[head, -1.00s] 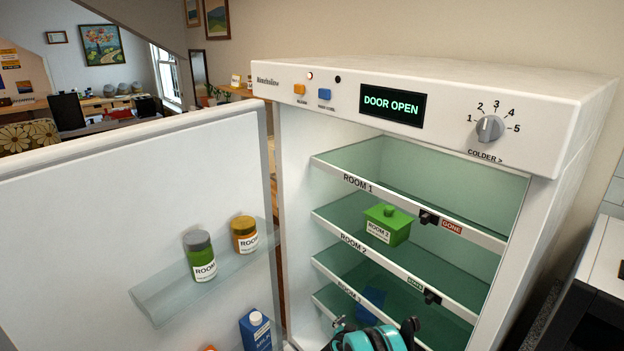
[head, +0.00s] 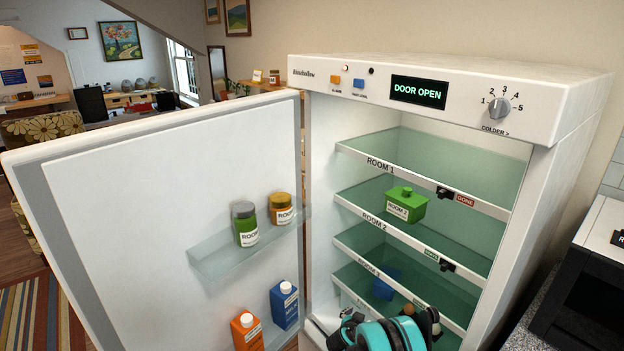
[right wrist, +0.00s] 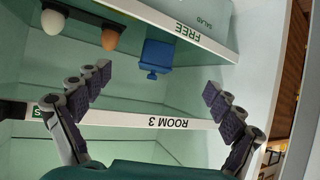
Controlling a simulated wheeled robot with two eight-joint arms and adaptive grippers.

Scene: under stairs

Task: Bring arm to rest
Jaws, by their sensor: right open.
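My right gripper (head: 388,328) shows at the bottom of the head view, in front of the fridge's lower shelves. Its teal body covers part of the lower compartment. In the right wrist view its two fingers (right wrist: 155,88) are spread wide with nothing between them. That view is upside down, with the shelf edge marked ROOM 3 (right wrist: 160,122) running across beyond the fingers. A blue container (right wrist: 157,57), a white egg (right wrist: 52,22) and a brown egg (right wrist: 110,38) lie past the fingertips. My left gripper is not in view.
The fridge (head: 480,82) stands open and its display reads DOOR OPEN. The open door (head: 130,190) fills the left, with jars (head: 246,224) and cartons (head: 285,305) in its racks. A green container (head: 405,205) sits on a shelf. A dark appliance (head: 585,310) stands at right.

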